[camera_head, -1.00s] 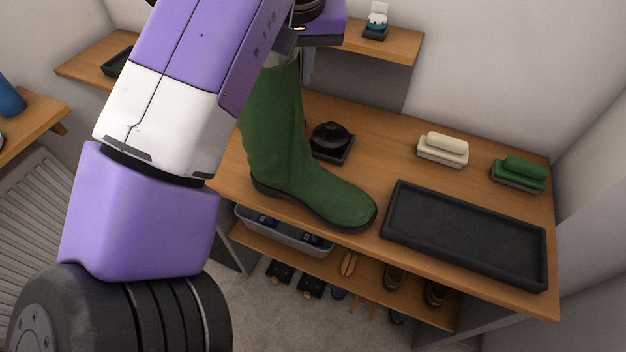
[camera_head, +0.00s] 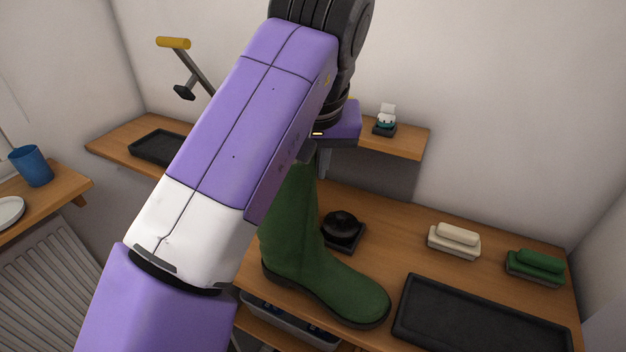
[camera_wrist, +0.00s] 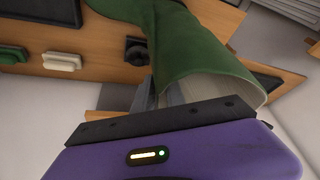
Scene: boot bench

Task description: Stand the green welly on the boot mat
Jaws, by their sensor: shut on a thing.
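The green welly (camera_head: 311,262) is upright, toe pointing right, at the front of the bench left of the boot mat. My gripper (camera_head: 312,158) is shut on its top edge, mostly hidden behind my arm in the head view. I cannot tell whether the sole touches the bench. The black boot mat (camera_head: 482,318), a shallow rimmed tray, lies on the bench at right and looks empty; its lower edge is cut off.
A round black pot (camera_head: 341,228) on a dark base stands behind the welly. A cream brush (camera_head: 455,240) and a green brush (camera_head: 537,266) lie behind the mat. A shelf (camera_head: 400,140) holds a small item above. A blue cup (camera_head: 31,166) stands at far left.

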